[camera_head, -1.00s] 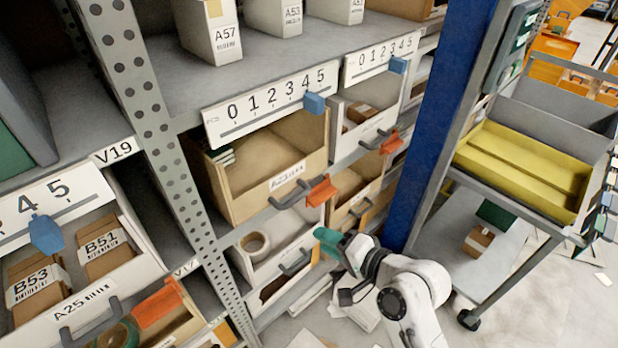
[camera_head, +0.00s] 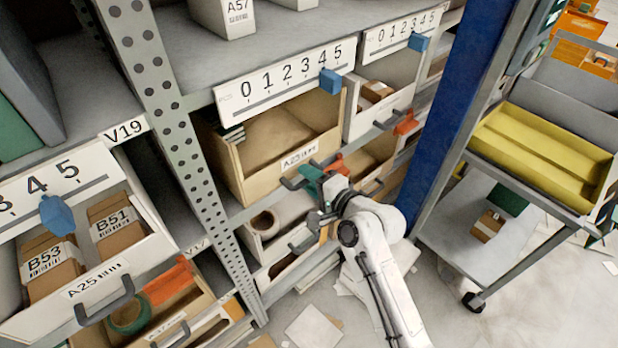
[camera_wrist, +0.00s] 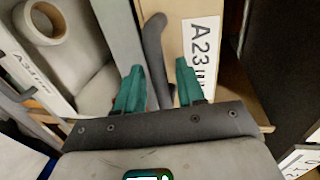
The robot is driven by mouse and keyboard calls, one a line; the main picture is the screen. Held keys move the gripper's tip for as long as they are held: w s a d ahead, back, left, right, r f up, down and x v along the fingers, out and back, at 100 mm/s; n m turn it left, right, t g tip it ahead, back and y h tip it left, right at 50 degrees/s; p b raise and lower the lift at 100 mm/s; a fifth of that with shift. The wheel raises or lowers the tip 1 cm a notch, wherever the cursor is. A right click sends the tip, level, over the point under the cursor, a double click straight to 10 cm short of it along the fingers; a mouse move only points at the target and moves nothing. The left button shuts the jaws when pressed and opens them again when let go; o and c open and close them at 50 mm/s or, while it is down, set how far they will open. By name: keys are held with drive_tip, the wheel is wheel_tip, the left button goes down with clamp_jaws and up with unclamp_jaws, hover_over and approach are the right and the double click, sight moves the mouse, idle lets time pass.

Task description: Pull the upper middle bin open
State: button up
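The upper middle bin (camera_head: 236,172) is tan with a label reading A23 and sits in the rack below a number plate. Its inside shows from above and looks mostly empty, with a few dark flat items at the left. Its dark handle (camera_head: 292,183) sticks out from the front. My gripper (camera_head: 312,178) has teal fingers and is at the right part of this handle. In the wrist view, my gripper (camera_wrist: 160,88) is open. The curved handle (camera_wrist: 154,45) lies ahead of the fingertips, roughly between them, beside the tan bin front (camera_wrist: 180,60). I cannot tell whether they touch.
A number plate (camera_head: 280,80) with a blue slider (camera_head: 330,81) hangs above the bin. An orange tag (camera_head: 334,165) is beside my gripper. A lower bin holds a tape roll (camera_head: 263,222). A blue post (camera_head: 445,110) and a cart with a yellow tray (camera_head: 540,150) stand right.

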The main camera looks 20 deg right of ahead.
drive_tip(key=shift+w, duration=0.15)
clamp_jaws()
idle(0.4)
